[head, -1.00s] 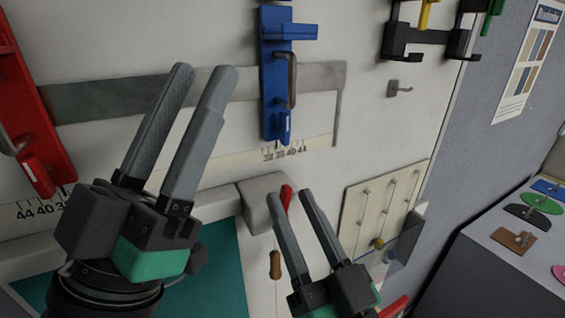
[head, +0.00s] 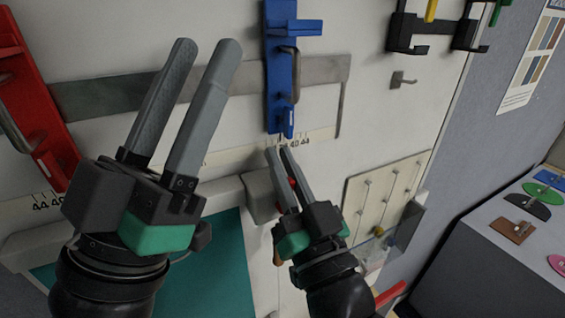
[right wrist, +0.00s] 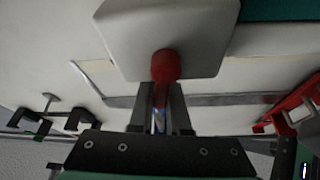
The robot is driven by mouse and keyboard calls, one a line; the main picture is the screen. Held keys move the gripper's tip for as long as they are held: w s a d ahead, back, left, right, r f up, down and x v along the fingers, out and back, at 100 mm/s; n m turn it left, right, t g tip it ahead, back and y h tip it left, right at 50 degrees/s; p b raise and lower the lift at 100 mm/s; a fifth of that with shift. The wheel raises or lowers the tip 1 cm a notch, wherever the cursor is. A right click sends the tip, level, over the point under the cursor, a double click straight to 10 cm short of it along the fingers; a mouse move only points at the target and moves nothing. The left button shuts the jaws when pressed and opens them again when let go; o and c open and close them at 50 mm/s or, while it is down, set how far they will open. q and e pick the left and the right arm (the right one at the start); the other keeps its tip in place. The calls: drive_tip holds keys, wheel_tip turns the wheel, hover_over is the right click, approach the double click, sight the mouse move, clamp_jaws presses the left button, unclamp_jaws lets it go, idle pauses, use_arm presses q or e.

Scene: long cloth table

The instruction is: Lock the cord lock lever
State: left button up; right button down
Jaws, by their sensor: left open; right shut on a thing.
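The cord lock is a pale grey box (head: 258,192) on the wall panel, with a red lever (head: 292,184) at its right side. In the right wrist view the box (right wrist: 165,35) is at the top, and the red lever (right wrist: 166,64) points down from it between my fingers. My right gripper (head: 278,150) is shut on the red lever, its fingers pointing up in the head view. The fingers hide part of the lever. My left gripper (head: 207,46) is open and empty, to the left of the box and in front of the panel.
A blue clamp-like fixture (head: 281,75) hangs above my right gripper, a red one (head: 35,110) at the far left. A teal board (head: 215,270) is below. A pegged cream board (head: 375,200) and a clear tray are at the right. A grey side table (head: 465,265) holds coloured pieces.

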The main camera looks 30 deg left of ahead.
drive_tip(key=shift+f+b, duration=0.15)
drive_tip(key=shift+b, duration=0.2)
drive_tip(key=n+b, duration=0.2)
drive_tip(key=b, duration=0.2)
drive_tip(key=shift+s+a+f+n+g+y, duration=0.2)
drive_tip(key=shift+s+a+n+g+y, duration=0.1)
drive_tip(key=shift+s+n+y, duration=0.1)
drive_tip(key=shift+r+n+b, duration=0.15)
drive_tip(key=shift+n+b, duration=0.15)
drive_tip(key=shift+b, duration=0.15)
drive_tip(key=shift+s+r+g, duration=0.1)
drive_tip(key=shift+r+g, duration=0.15)
drive_tip(key=shift+g, duration=0.15)
drive_tip(key=c, duration=0.9)
unclamp_jaws()
